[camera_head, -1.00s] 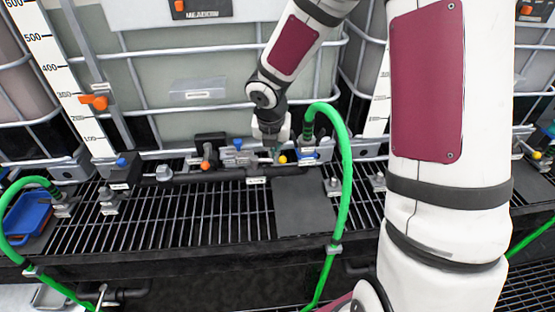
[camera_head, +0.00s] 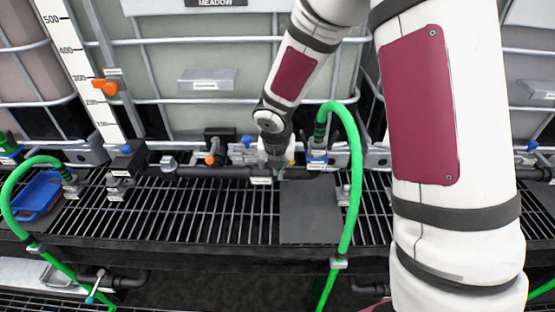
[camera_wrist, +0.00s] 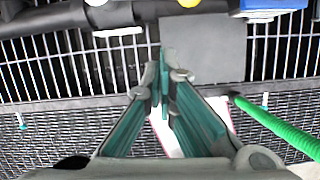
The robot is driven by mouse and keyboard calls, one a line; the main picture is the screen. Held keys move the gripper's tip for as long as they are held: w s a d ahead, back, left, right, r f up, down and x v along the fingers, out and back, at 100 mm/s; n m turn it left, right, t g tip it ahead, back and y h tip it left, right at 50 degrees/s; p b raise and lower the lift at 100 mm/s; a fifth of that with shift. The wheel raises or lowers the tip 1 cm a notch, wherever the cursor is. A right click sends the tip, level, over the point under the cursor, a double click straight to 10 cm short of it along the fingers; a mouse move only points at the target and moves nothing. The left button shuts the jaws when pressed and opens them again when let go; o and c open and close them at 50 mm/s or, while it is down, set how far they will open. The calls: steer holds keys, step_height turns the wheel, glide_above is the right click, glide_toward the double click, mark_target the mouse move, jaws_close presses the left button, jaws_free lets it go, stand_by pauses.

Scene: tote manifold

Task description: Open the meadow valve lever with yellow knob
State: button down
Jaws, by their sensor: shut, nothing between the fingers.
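The yellow knob (camera_head: 291,163) of the meadow valve lever shows in the head view beside my gripper, partly hidden by it. It also shows in the wrist view (camera_wrist: 189,3), cut by the top edge. The lever itself is hard to make out. My gripper (camera_head: 276,172) hangs in front of the dark pipe (camera_head: 215,173) below the tank labelled MEADOW. In the wrist view my gripper (camera_wrist: 164,77) has its teal fingers together with nothing between them, over the grating and dark plate. I cannot tell whether it touches the pipe or lever.
An orange-knobbed valve (camera_head: 210,159) stands to the left. A dark plate (camera_head: 308,215) lies on the grating (camera_head: 200,215). A blue tray (camera_head: 38,195) is at far left.

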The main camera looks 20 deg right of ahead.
steer(key=shift+w+d+f+p, duration=0.1)
steer(key=shift+w+d+f, duration=0.25)
steer(key=shift+w, duration=0.35)
steer(key=shift+w+d+f+p, duration=0.1)
steer(key=shift+w+d+f, duration=0.1)
steer(key=shift+w+f, duration=0.35)
steer(key=shift+w+d+f+p, duration=0.1)
steer(key=shift+w+d+f, duration=0.2)
steer(key=shift+w, duration=0.5)
steer(key=shift+w+d, duration=0.5)
steer(key=shift+w, duration=0.15)
